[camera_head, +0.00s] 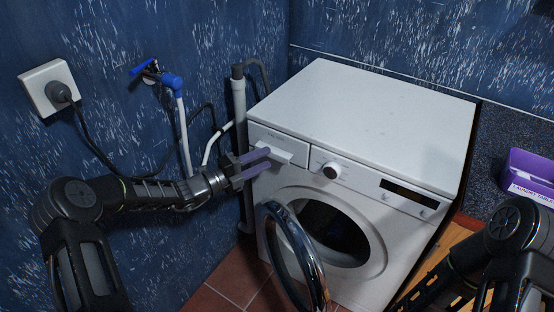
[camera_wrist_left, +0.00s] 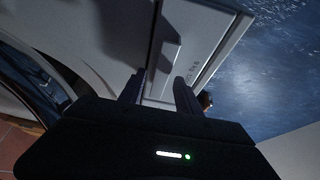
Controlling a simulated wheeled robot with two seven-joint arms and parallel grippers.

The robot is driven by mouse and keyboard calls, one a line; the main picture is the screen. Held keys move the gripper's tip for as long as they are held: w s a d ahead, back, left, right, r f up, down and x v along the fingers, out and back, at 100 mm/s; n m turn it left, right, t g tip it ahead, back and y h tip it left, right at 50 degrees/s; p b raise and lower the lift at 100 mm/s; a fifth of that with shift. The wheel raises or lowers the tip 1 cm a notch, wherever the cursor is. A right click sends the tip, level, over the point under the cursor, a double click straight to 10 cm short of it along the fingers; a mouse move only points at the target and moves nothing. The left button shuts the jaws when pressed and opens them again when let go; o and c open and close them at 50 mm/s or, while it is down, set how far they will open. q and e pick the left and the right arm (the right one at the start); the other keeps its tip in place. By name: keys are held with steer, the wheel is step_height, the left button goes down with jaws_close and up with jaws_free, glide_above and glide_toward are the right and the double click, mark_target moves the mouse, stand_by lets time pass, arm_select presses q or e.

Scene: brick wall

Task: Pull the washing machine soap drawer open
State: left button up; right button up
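The white washing machine (camera_head: 395,125) stands against the blue wall. Its soap drawer (camera_head: 283,141) is at the upper left of the front and looks closed. My left gripper (camera_head: 263,161) has its purple fingers apart at the drawer's lower left, near the protruding handle. The fingers partly cover that area, and I cannot tell whether they touch it. In the left wrist view the drawer (camera_wrist_left: 199,36) lies beyond the open fingers (camera_wrist_left: 158,88), with nothing visibly clamped between them. My right arm is at the lower right of the head view; its fingers are not visible.
The round door (camera_head: 292,255) stands open below the drawer. The dial (camera_head: 331,170) is right of the drawer. Hoses, a blue tap (camera_head: 172,81) and a wall socket (camera_head: 50,88) are left. A purple box (camera_head: 530,172) sits on the dark counter (camera_head: 510,135) at right.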

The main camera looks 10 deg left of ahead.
arm_select(q)
steer(key=shift+w+d, duration=0.45)
steer(key=shift+w, duration=0.05)
steer(key=shift+s, duration=0.1)
jaws_close()
steer(key=shift+f, duration=0.2)
stand_by(0.9)
